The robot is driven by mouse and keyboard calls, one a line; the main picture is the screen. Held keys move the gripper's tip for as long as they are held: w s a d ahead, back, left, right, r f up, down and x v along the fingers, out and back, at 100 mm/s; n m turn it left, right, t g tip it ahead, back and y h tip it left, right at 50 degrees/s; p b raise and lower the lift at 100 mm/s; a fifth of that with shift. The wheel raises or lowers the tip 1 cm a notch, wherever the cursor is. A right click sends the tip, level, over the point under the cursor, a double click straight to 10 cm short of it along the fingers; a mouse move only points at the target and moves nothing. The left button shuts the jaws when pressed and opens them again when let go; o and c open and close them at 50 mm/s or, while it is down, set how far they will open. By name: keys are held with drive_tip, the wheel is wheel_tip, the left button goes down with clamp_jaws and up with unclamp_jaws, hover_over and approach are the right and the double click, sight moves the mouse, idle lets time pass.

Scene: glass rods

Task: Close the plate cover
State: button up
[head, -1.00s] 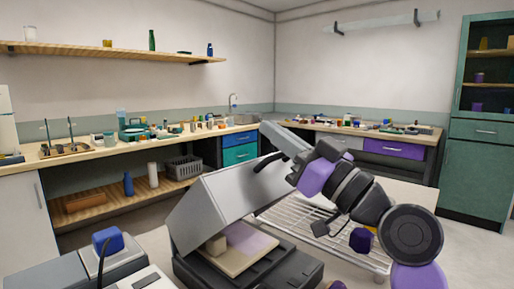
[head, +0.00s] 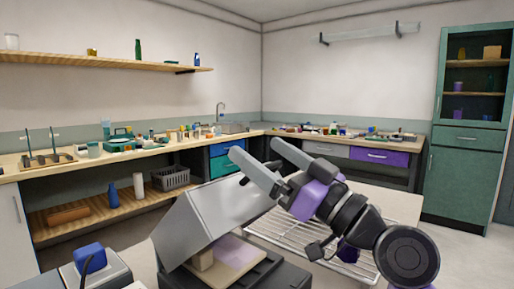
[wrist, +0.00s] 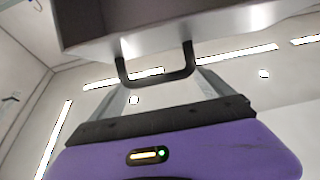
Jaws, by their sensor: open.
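The plate cover (head: 215,216) is a grey metal lid, tilted open above a dark base (head: 275,276) at the bottom middle of the head view. A pale plate (head: 234,254) shows under it. The cover also shows at the top of the wrist view (wrist: 200,38), with its dark U-shaped handle (wrist: 157,77). My gripper (head: 255,151) is open, by the raised upper edge of the cover. In the wrist view, my gripper's fingers (wrist: 160,90) stand apart on either side of the handle, which shows between them. I cannot tell whether they touch it.
A wire rack (head: 300,245) lies on the pale table just right of the cover, beneath my arm. A device with a blue top (head: 89,257) stands at the lower left. The cluttered counters (head: 120,155) are farther back along the walls.

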drive_tip(key=v, duration=0.5)
drive_tip(key=shift+s+d+f, duration=0.1)
